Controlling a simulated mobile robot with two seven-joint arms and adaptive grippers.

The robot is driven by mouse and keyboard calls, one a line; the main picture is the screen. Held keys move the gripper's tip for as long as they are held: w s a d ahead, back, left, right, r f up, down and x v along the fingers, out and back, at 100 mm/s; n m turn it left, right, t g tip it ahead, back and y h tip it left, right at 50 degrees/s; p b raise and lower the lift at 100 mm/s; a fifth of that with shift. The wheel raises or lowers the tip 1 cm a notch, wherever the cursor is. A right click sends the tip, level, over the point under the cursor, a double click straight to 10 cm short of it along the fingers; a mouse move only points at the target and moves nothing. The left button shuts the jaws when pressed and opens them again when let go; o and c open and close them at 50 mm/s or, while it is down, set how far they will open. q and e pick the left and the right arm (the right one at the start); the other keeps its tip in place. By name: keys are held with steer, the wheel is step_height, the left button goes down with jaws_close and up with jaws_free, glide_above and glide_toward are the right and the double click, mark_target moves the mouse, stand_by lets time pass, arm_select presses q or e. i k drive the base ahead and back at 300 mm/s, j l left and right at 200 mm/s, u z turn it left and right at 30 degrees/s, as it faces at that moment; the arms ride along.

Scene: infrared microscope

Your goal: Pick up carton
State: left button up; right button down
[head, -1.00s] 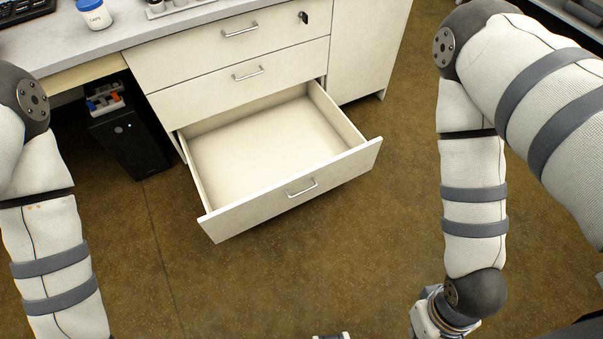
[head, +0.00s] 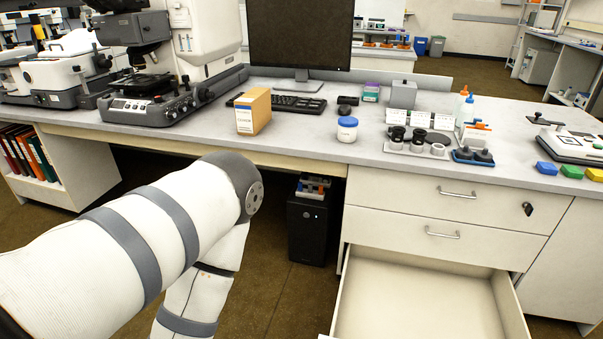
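An orange-tan carton with a white label (head: 253,112) stands upright near the front edge of the desk, left of the keyboard and in front of the monitor. My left arm comes in from the left below the desk. Its gripper is outside the picture, and nothing of mine touches the carton. My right arm and gripper are not in view.
A microscope (head: 150,100) stands left of the carton. A white jar with a blue lid (head: 347,129) and a keyboard (head: 290,104) are to its right. An open, empty drawer (head: 420,300) juts out at the lower right. A black computer tower (head: 307,228) stands under the desk.

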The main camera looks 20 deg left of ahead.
mark_target(253, 111)
steer(key=u, duration=1.1)
